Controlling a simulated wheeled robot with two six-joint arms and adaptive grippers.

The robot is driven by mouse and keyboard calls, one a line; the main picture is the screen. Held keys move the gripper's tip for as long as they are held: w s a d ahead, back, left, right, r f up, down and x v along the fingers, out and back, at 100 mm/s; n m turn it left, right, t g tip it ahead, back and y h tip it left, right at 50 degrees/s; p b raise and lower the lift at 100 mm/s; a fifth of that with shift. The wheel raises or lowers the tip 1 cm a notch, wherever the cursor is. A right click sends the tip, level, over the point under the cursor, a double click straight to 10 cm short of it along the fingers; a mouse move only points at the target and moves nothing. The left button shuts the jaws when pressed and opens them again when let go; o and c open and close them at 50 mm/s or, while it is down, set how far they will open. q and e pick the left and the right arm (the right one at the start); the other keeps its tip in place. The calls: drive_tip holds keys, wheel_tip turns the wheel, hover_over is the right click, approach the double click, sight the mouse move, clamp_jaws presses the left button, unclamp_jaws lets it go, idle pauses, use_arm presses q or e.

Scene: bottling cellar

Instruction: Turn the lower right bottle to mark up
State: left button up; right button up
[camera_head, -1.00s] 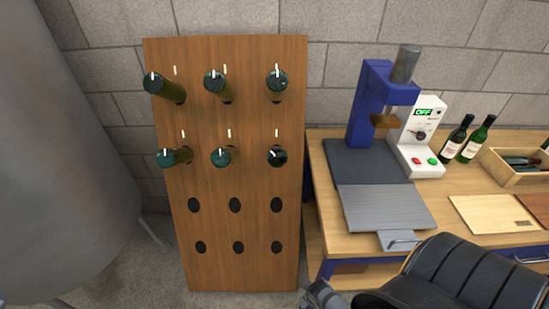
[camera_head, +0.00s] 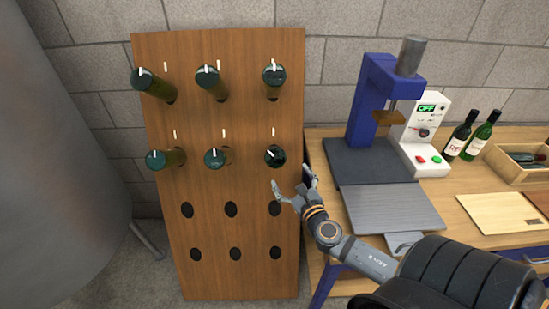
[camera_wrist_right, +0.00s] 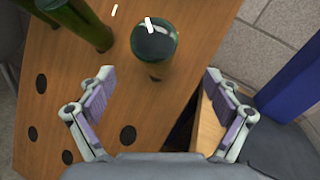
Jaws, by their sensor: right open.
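The lower right bottle (camera_head: 277,161) sits neck-in in the wooden rack, its dark green base facing out. The white mark on its base leans to the upper left, off the white line on the board above it. My right gripper (camera_head: 291,179) is open and empty, just below and to the right of this bottle in the head view. In the right wrist view the bottle (camera_wrist_right: 154,45) is ahead, beyond the spread fingertips (camera_wrist_right: 158,74) and apart from them. My left gripper is out of view.
The rack board (camera_head: 225,285) holds several other bottles, including the lower middle one (camera_head: 216,160) and the upper right one (camera_head: 274,77). Empty holes lie below. A workbench with a blue press (camera_head: 371,95) stands close on the right. A grey tank (camera_head: 60,150) is at left.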

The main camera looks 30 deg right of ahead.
sight(278, 161)
drive_tip(key=w, duration=0.3)
drive_tip(key=w+n+p, duration=0.1)
drive_tip(key=w, duration=0.3)
drive_tip(key=w+d+n+y+p, duration=0.1)
drive_tip(key=w, duration=0.2)
drive_tip(key=shift+w+r, duration=0.1)
drive_tip(key=shift+w, duration=0.15)
